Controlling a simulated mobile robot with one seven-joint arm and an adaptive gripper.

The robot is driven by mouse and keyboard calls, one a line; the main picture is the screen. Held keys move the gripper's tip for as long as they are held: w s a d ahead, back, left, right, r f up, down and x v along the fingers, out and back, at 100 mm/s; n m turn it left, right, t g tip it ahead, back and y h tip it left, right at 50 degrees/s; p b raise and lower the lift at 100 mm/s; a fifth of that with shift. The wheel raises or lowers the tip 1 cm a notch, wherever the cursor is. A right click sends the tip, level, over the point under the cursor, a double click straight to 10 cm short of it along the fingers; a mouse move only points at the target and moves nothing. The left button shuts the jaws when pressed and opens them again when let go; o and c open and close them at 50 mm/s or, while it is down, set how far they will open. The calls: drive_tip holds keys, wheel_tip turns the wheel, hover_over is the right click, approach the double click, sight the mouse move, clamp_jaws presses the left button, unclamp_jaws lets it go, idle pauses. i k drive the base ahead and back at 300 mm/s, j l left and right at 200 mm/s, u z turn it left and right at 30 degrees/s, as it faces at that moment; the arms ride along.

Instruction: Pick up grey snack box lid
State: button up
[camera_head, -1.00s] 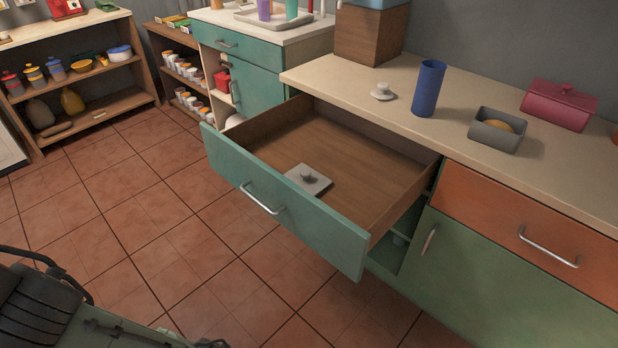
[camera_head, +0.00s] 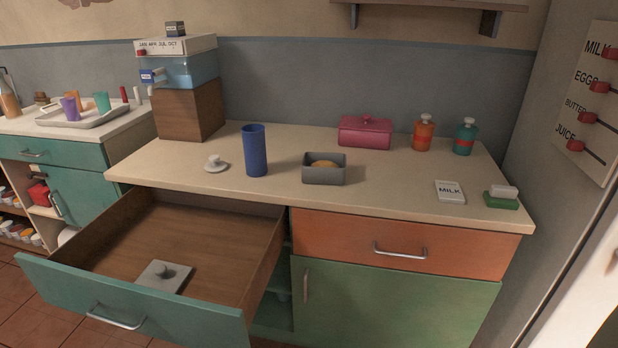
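The grey lid (camera_head: 163,276), a flat square with a small knob on top, lies on the bottom of the open drawer (camera_head: 205,234), near its front panel. The grey snack box (camera_head: 323,175) stands uncovered on the counter with something yellow-orange inside. My gripper is not in view now, so its state does not show.
The green drawer front (camera_head: 140,312) sticks out from the counter (camera_head: 390,185). A blue cup (camera_head: 255,150) and a small white lid (camera_head: 215,164) stand left of the snack box. A pink box (camera_head: 365,132), two bottles and a milk card (camera_head: 450,192) are farther right.

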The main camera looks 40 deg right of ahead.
sight(166, 276)
drive_tip(key=i+l+u, duration=0.1)
drive_tip(key=i+l, duration=0.2)
drive_tip(key=i, duration=0.25)
drive_tip(key=i+l+u, duration=0.15)
drive_tip(key=i+l, duration=0.25)
drive_tip(key=i, duration=0.1)
